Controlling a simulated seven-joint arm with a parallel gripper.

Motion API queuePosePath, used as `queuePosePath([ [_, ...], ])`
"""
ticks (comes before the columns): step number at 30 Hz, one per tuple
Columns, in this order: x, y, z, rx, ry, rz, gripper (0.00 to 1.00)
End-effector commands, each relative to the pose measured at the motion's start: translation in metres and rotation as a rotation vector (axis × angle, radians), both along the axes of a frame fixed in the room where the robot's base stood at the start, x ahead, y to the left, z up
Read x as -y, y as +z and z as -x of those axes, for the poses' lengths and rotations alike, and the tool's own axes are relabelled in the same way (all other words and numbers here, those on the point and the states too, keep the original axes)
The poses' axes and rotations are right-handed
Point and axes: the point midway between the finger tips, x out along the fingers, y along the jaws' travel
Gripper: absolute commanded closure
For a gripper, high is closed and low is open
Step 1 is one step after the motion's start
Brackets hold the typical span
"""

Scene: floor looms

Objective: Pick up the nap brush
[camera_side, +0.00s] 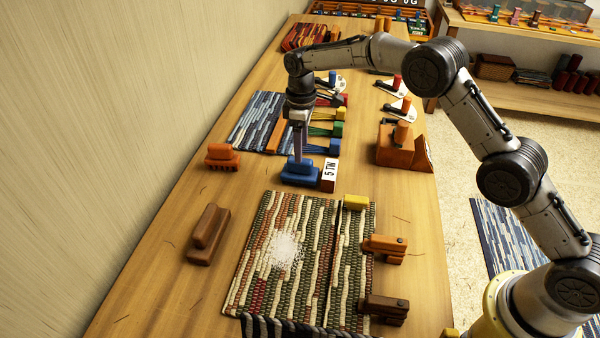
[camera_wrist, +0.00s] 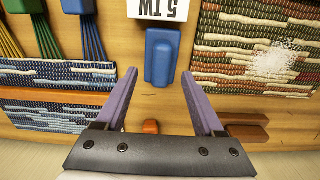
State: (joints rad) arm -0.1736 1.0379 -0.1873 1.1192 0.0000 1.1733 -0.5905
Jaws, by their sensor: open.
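A blue block with a raised grip (camera_side: 300,172), which looks like the nap brush, sits on the wooden table beside a small "5 TW" sign (camera_side: 329,172). The blue block also shows at the upper middle of the wrist view (camera_wrist: 161,58). My gripper (camera_side: 298,157) points down over the blue block in the side view. In the wrist view its two purple fingers (camera_wrist: 160,78) are apart, with the near end of the blue block in line with the gap. Nothing is held. Whether the fingers reach down beside the grip is not clear.
Similar orange (camera_side: 222,158) and brown (camera_side: 208,234) blocks lie to the left. A striped woven mat (camera_side: 345,260) with white fluff (camera_side: 286,250) lies in front. A blue woven piece (camera_side: 255,122) with coloured yarn lies behind. An orange box (camera_side: 397,150) stands right.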

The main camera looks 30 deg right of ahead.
Motion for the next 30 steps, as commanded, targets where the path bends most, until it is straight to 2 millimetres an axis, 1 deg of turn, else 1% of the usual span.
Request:
queuePosePath([
  [4,-0.001,-0.012,0.000,-0.001,0.000,0.001,0.30],
  [9,-0.003,-0.037,0.001,-0.001,0.000,0.000,0.30],
  [12,-0.003,-0.048,0.001,-0.001,0.000,0.001,0.30],
  [15,-0.003,-0.053,0.000,0.001,0.000,0.000,0.30],
  [21,-0.003,-0.053,0.000,0.002,0.000,-0.001,0.30],
  [22,-0.003,-0.053,0.000,0.002,0.000,-0.001,0.32],
  [23,-0.003,-0.053,0.000,0.002,0.000,-0.001,0.37],
  [27,-0.003,-0.053,0.000,0.002,0.000,-0.001,0.62],
  [29,-0.003,-0.053,0.000,0.001,0.000,0.000,0.73],
  [30,-0.003,-0.053,0.000,0.001,0.000,0.000,0.80],
])
